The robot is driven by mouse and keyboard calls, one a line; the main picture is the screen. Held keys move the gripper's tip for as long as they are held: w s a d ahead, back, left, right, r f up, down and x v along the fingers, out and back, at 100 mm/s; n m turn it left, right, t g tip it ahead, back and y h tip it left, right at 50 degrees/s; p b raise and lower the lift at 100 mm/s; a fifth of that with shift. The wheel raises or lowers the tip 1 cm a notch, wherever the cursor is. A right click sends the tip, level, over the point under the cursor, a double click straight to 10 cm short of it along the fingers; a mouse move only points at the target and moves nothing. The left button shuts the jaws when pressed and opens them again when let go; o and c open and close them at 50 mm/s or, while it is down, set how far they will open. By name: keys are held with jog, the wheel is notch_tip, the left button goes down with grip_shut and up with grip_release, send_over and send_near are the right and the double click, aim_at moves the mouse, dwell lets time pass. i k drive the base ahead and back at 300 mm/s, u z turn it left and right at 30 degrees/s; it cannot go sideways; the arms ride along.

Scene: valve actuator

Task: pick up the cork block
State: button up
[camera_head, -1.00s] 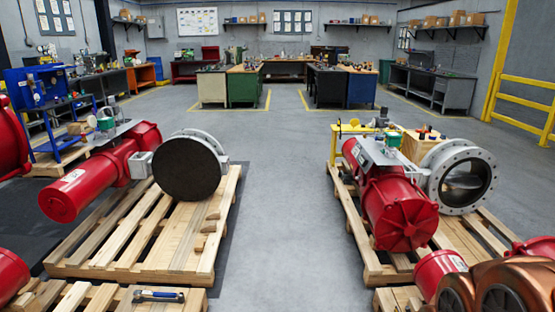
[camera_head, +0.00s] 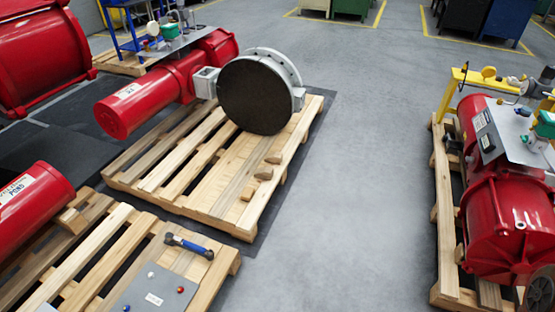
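No block can be told for certain as the cork block. Another tan block (camera_head: 72,220) sits against the end of a red cylinder on the near-left pallet. My gripper is not in view.
The left pallet (camera_head: 225,218) carries a red actuator (camera_head: 150,98) and a black valve disc (camera_head: 255,95). The near-left pallet holds a blue-handled tool (camera_head: 188,245) and a grey plate (camera_head: 155,290). A red actuator (camera_head: 510,225) stands at right. Clear grey floor (camera_head: 355,180) lies between.

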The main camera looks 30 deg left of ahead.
aim_at(247, 195)
jog(key=u, duration=0.15)
jog(key=i, duration=1.3)
jog(key=u, duration=1.1)
jog(key=i, duration=0.85)
jog(key=u, duration=1.6)
jog(key=i, duration=0.7)
jog(key=u, duration=0.45)
